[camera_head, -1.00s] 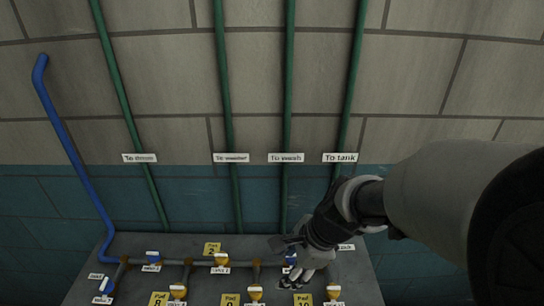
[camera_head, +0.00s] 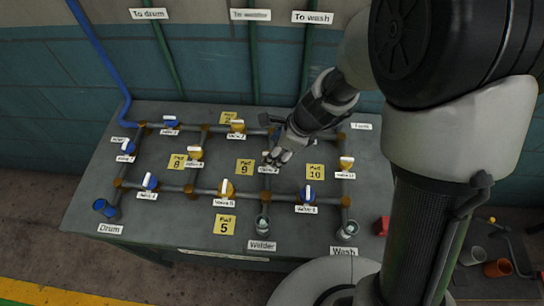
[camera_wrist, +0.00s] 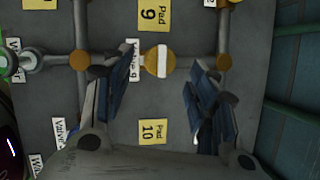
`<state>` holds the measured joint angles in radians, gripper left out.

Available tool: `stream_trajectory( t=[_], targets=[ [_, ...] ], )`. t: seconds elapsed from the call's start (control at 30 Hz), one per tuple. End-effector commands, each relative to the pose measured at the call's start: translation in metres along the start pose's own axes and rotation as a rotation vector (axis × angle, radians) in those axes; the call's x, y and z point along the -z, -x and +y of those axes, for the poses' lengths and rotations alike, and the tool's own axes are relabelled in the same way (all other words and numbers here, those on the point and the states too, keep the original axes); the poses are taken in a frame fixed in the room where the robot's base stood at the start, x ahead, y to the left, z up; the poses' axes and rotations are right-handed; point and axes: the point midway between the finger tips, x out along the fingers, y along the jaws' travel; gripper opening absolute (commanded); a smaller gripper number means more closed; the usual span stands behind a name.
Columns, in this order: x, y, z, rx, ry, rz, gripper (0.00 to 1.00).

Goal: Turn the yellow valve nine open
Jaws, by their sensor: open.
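The yellow valve nine (camera_wrist: 152,62) shows in the wrist view as a round yellow body with a white handle bar. The bar lies across the pipe line it sits on. My gripper (camera_wrist: 160,98) is open, with one finger on each side of the valve and the fingertips apart from it in the picture. In the head view my gripper (camera_head: 277,155) is over the middle of the pipe board and hides the valve. The valve's label (camera_head: 268,169) shows just below the fingers. I cannot tell the height of the fingers above the board.
The Pad 9 plate (camera_head: 245,167) and Pad 10 plate (camera_head: 315,172) flank the valve. Other yellow valves (camera_head: 237,127) and blue valves (camera_head: 306,193) stand on the surrounding pipes (camera_head: 205,191). Cups (camera_head: 263,224) stand at the front edge. A blue pipe (camera_head: 95,60) rises at left.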

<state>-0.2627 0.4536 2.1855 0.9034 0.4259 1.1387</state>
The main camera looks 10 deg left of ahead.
Motion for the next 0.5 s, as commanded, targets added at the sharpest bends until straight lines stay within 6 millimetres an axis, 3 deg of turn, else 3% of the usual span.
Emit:
stream_trajectory(
  t=[0.03, 0.2, 0.5],
  targets=[
    [0.001, -0.013, 0.001, -0.002, 0.002, 0.001, 0.53],
    [0.001, -0.032, 0.0, 0.0, 0.002, 0.0, 0.53],
    [0.0, -0.037, 0.0, 0.001, 0.001, 0.0, 0.53]
  ],
)
